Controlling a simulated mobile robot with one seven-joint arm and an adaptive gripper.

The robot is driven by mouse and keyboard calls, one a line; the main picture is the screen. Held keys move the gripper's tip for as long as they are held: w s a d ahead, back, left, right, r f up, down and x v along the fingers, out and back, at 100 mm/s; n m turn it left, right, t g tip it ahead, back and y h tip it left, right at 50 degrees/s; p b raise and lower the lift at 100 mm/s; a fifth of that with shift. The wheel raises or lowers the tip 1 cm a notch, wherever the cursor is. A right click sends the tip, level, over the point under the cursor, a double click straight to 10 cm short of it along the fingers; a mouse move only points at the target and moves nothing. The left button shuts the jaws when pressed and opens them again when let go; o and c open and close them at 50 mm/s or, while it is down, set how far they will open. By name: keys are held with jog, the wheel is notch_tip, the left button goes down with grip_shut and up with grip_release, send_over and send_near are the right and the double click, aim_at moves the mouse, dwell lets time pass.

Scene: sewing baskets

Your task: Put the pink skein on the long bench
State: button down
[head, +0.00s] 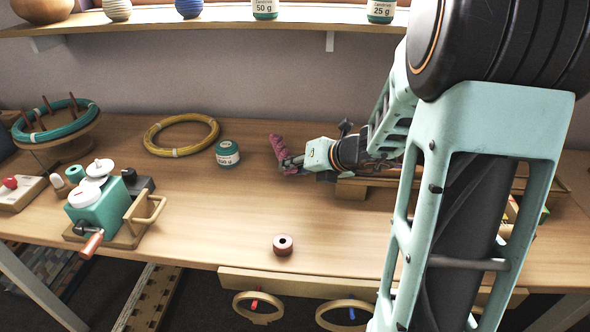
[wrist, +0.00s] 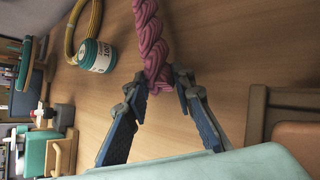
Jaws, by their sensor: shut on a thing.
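The pink skein (head: 279,148) is a twisted pink bundle in my gripper's tips, over the back middle of the long wooden bench (head: 200,235). It also shows in the wrist view (wrist: 152,40), running away from the fingertips. My gripper (head: 292,166) is shut on the skein's near end; both fingers show in the wrist view (wrist: 158,82). The skein stands roughly upright in the head view. I cannot tell whether its lower end touches the bench top. My arm hides part of the bench at the right.
A teal winder (head: 98,205) is at the left. A small brown spool (head: 283,245) is near the front edge. The middle of the bench is clear.

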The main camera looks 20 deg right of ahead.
jog(key=shift+s+f+b, duration=0.1)
jog(key=shift+f+b, duration=0.4)
jog(key=shift+f, duration=0.05)
jog(key=c, duration=2.1)
grip_release()
jog(key=shift+f, duration=0.1)
jog(key=shift+o, duration=0.8)
jog(key=shift+s+f, duration=0.1)
jog(key=shift+r+p, duration=0.3)
jog(key=shift+p, duration=0.05)
jog(key=p+v, duration=0.5)
jog(key=v, duration=0.7)
jog(key=shift+r, duration=0.45)
